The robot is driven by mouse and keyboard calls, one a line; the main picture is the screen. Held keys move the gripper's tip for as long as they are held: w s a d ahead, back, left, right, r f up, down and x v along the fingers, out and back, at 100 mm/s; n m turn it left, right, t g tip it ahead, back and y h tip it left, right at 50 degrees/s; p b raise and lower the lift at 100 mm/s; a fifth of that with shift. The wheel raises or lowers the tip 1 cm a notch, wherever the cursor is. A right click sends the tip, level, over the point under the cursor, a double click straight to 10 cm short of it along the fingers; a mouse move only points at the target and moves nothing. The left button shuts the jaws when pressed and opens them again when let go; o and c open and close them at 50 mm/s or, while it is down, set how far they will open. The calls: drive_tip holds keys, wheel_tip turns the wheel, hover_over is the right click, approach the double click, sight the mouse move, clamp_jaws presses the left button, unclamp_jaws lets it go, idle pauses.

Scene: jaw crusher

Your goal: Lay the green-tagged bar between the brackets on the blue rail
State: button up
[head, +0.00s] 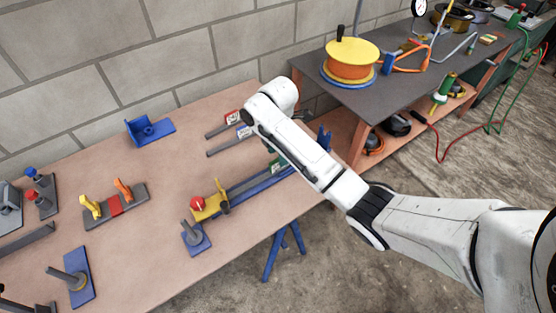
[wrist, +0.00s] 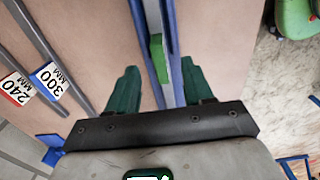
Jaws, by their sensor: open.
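The green-tagged bar is a narrow grey bar (wrist: 153,18) running up the middle of the wrist view, with a green block (wrist: 157,55) on it. Its green tag (head: 277,164) also shows in the head view beside my forearm. The blue rail (head: 250,187) runs along the bar, and its blue edge shows in the wrist view (wrist: 174,40). I cannot tell whether the bar rests fully on the rail. My gripper (wrist: 158,68) is open, with one dark green finger on each side of bar and rail. In the head view my arm hides the gripper and part of the rail.
A 240 bar with a red tag (wrist: 14,87) and a 300 bar with a blue tag (wrist: 48,75) lie to the left. A yellow bracket (head: 206,209) with a red knob stands at the rail's near end. Other fixtures stand on the table's left part.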

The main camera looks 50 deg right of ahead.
drive_tip(key=shift+r, duration=2.8)
drive_tip(key=s+a+f+m, duration=0.2)
drive_tip(key=a, duration=0.3)
drive_tip(key=s+a+f+m+y, duration=0.1)
drive_tip(key=s+a+f+m, duration=0.1)
drive_tip(key=a, duration=0.3)
drive_tip(key=s+a+f+m+t, duration=0.1)
drive_tip(key=s+a+f+m, duration=0.1)
drive_tip(key=a, duration=0.4)
drive_tip(key=shift+s+a+f+y, duration=0.1)
drive_tip(key=shift+s+f+y, duration=0.15)
drive_tip(key=shift+s+y, duration=0.25)
drive_tip(key=s+d+f+m+h, duration=0.1)
drive_tip(key=s+m, duration=0.8)
drive_tip(key=s, duration=1)
drive_tip(key=shift+s+f+h, duration=0.2)
drive_tip(key=shift+h, duration=0.4)
